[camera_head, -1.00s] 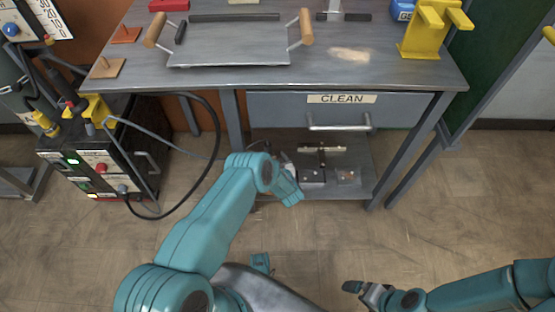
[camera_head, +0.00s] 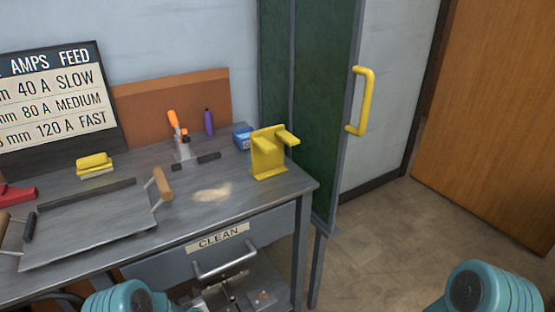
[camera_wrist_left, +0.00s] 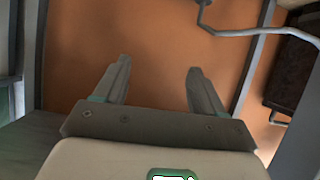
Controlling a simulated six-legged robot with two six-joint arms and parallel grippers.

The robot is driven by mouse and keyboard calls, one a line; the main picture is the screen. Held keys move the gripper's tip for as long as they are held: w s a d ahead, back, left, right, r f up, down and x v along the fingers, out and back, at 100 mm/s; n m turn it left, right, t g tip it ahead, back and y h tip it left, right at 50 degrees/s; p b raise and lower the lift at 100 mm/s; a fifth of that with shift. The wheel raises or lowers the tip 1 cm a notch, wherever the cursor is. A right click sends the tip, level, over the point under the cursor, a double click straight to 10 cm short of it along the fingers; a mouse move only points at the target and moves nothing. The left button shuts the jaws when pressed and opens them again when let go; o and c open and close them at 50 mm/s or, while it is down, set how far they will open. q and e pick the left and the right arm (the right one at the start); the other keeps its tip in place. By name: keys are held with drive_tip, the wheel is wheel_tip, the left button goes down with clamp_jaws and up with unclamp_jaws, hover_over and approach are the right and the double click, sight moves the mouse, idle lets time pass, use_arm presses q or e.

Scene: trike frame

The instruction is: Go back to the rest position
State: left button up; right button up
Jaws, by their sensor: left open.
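My left gripper (camera_wrist_left: 157,88) shows in the left wrist view, its two fingers apart with nothing between them. An orange-brown surface fills the picture behind the fingers. In the head view, a teal part of my left arm (camera_head: 128,298) shows at the bottom left, and its gripper is out of that picture. A teal part of my right arm (camera_head: 490,290) shows at the bottom right. My right gripper is not in view.
A metal workbench (camera_head: 120,215) carries a tray with wooden handles (camera_head: 90,225), a yellow stand (camera_head: 268,155) and a yellow brush (camera_head: 94,164). Its drawer is labelled CLEAN (camera_head: 220,237). A green panel with a yellow handle (camera_head: 361,100) stands right. Floor at right is clear.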

use_arm(q)
drive_tip(key=s+d+m+g+h, duration=0.2)
drive_tip(key=s+d+g+h, duration=0.15)
drive_tip(key=s+d, duration=0.45)
drive_tip(key=s+d+m+g+h, duration=0.2)
drive_tip(key=s+d+g+h, duration=0.15)
drive_tip(key=s, duration=0.85)
drive_tip(key=s+d+m+g+h, duration=0.2)
drive_tip(key=s+d+h, duration=0.25)
drive_tip(key=s, duration=0.55)
wheel_tip(320, 180, up, 26)
drive_tip(key=d+g+p, duration=0.1)
drive_tip(key=p, duration=2.4)
drive_tip(key=shift+s+f, duration=0.25)
drive_tip(key=shift+s, duration=0.2)
use_arm(e)
wheel_tip(320, 180, up, 25)
